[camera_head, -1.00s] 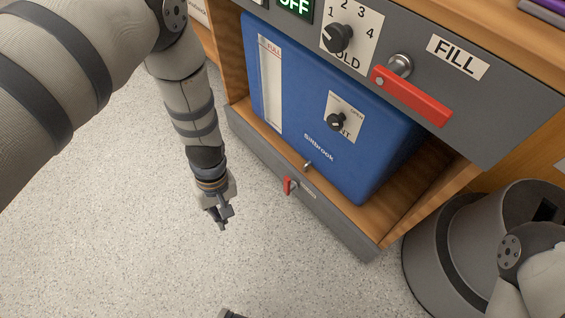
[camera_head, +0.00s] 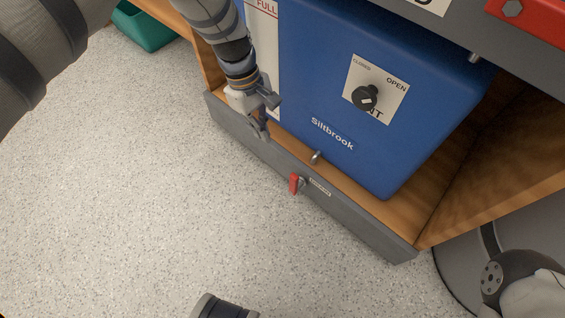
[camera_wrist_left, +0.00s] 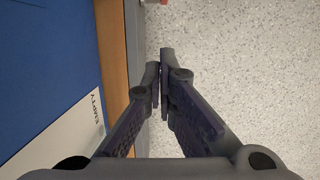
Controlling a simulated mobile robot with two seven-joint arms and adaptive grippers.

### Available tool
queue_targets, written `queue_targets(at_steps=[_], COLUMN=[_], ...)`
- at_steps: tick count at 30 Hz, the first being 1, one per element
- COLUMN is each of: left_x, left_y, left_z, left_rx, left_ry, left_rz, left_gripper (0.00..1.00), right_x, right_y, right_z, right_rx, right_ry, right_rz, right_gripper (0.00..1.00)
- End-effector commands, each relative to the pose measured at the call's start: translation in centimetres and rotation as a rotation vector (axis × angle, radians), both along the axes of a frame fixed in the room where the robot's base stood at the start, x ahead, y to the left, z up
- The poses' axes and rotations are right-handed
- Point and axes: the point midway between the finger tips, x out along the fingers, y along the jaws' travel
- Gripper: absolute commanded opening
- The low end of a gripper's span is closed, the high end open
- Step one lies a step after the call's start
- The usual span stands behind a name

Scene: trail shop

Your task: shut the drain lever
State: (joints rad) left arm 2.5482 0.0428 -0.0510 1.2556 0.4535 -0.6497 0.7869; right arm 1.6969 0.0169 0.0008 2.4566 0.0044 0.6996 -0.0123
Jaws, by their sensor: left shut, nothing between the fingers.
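The drain lever (camera_head: 294,184) is a small red handle on a metal stub, on the front of the grey plinth (camera_head: 352,221) below the blue tank. It stands roughly upright in the picture, left of a small label (camera_head: 319,187) too small to read. My left gripper (camera_head: 264,134) is shut and empty, up and left of the lever, near the plinth's top edge and apart from the lever. In the left wrist view its fingers (camera_wrist_left: 161,62) are together, with a bit of red at the top edge beyond them. My right gripper is not in view.
The blue tank (camera_head: 325,85) stands in a wooden bay, with a vent knob (camera_head: 367,97) and a small metal spout (camera_head: 316,157) above the plinth. A red fill lever (camera_head: 530,20) is at top right. A grey bin (camera_head: 455,245) stands at right.

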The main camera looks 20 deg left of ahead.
Motion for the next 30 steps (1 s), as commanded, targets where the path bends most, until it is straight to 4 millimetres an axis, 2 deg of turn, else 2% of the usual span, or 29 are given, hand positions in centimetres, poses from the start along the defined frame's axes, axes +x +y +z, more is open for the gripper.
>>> queue_targets(at_steps=[5, 17, 24, 30], left_x=[-0.2, -0.9, -2.0, -2.3], left_y=[-0.3, -2.2, -5.4, -6.1], left_z=[-1.6, -10.0, -9.8, -9.8], left_rx=[0.0, 0.001, 0.0, 0.0], left_ry=[0.005, 0.005, 0.0, 0.001], left_rz=[-0.001, -0.002, -0.002, -0.001], left_gripper=[0.0, 0.0, 0.0, 0.0], right_x=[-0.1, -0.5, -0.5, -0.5], right_y=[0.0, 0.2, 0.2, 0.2], right_z=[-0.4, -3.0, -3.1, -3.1], right_rx=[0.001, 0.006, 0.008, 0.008], right_ry=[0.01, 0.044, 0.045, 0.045], right_rz=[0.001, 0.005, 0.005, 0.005], right_gripper=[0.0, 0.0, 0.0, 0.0])
